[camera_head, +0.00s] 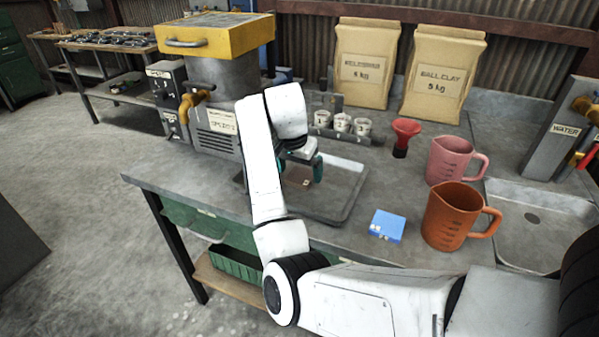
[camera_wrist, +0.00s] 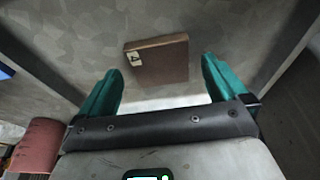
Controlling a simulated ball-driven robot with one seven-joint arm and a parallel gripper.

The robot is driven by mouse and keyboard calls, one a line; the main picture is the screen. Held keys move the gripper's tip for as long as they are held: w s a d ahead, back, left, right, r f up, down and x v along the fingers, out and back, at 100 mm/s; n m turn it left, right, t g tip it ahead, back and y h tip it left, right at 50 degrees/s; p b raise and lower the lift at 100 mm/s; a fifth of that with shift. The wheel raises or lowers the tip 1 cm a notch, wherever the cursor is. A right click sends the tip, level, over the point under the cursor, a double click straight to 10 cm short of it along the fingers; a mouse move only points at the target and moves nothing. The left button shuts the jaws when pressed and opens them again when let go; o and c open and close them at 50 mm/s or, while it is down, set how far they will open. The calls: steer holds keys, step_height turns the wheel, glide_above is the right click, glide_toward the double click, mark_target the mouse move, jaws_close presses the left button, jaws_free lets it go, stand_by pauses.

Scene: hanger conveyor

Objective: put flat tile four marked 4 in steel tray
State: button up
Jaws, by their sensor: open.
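The brown square flat tile (camera_wrist: 160,62) lies on the floor of the steel tray (camera_head: 345,205). A small pale label marked 4 is on its corner in the wrist view. In the head view the tile (camera_head: 304,183) shows small below my fingers. My gripper (camera_head: 301,170) is open over the tray, with teal fingers. In the wrist view my gripper (camera_wrist: 160,78) has a finger to each side of the tile, with a gap on both sides. My arm hides the tray's left part in the head view.
A blue tile (camera_head: 386,225) lies on the bench right of the tray. An orange jug (camera_head: 452,215), a pink jug (camera_head: 452,160) and a red funnel (camera_head: 404,135) stand further right. Small cups (camera_head: 342,122) stand behind the tray. The sink (camera_head: 540,220) is at far right.

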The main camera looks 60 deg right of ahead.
steer(key=p+v, duration=0.3)
steer(key=v, duration=0.7)
steer(key=shift+a+r, duration=0.15)
steer(key=shift+r, duration=0.2)
